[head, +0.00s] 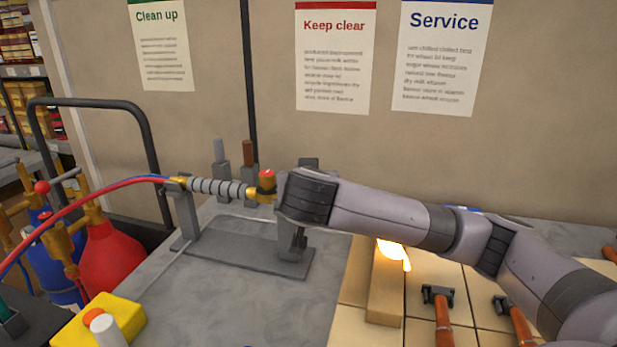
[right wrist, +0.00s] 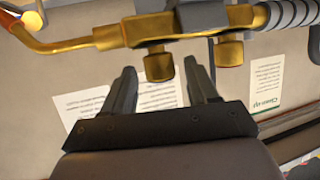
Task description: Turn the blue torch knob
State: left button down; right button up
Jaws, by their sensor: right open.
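The torch lies across a grey stand (head: 245,252) in the head view, with a ribbed grey handle (head: 217,188), brass body and red-topped knob (head: 267,175). My right wrist hides the rest of its body there, and no blue knob shows. In the right wrist view, two brass knobs stick out from the torch body (right wrist: 185,25). One knob (right wrist: 158,62) is between and just beyond the fingertips of my right gripper (right wrist: 160,82), which is open and empty. The other knob (right wrist: 230,52) is right of the fingers. Their coloured tops are hidden. My left gripper is not in view.
A flame (head: 395,253) burns over pale bricks (head: 386,295) beneath my right arm. Red and blue hoses (head: 95,193) run to a red cylinder (head: 108,255) and a blue one. A yellow box (head: 120,318) sits at the front left. Hammers (head: 442,320) lie at the right.

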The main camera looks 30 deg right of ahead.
jog(key=shift+x, duration=0.9)
jog(key=c, duration=1)
jog(key=shift+o, duration=0.2)
